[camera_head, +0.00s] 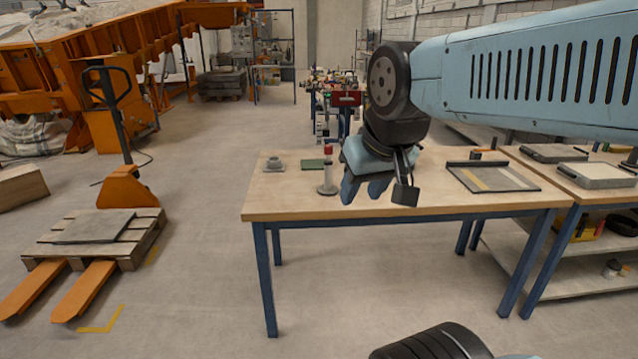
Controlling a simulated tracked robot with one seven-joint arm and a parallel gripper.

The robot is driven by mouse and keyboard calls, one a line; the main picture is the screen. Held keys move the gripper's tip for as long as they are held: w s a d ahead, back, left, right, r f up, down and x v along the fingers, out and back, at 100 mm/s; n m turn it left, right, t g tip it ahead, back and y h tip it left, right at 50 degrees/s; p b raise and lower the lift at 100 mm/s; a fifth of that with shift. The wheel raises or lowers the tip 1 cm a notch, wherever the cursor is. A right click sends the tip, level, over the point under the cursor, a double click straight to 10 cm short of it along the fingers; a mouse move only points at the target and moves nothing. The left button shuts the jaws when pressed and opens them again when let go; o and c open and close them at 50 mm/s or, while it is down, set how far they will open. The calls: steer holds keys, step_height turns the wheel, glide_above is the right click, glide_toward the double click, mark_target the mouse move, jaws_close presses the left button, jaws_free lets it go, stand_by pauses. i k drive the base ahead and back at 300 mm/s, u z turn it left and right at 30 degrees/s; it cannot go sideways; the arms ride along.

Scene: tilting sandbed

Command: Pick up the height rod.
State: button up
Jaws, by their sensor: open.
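An upright pale rod with a red top on a round grey base, which looks like the height rod (328,172), stands on the wooden workbench (300,205) toward its left part.
A grey ring-shaped part (273,164) and a green pad (313,164) lie left of the rod. A framed tray (491,177) lies right of my gripper. A second bench (590,190) adjoins at right. An orange pallet jack (126,187) with a pallet stands on the floor at left.

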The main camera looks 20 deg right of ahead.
mark_target(327, 189)
steer(key=u, duration=0.1)
steer(key=i, duration=1)
steer(key=z, duration=0.1)
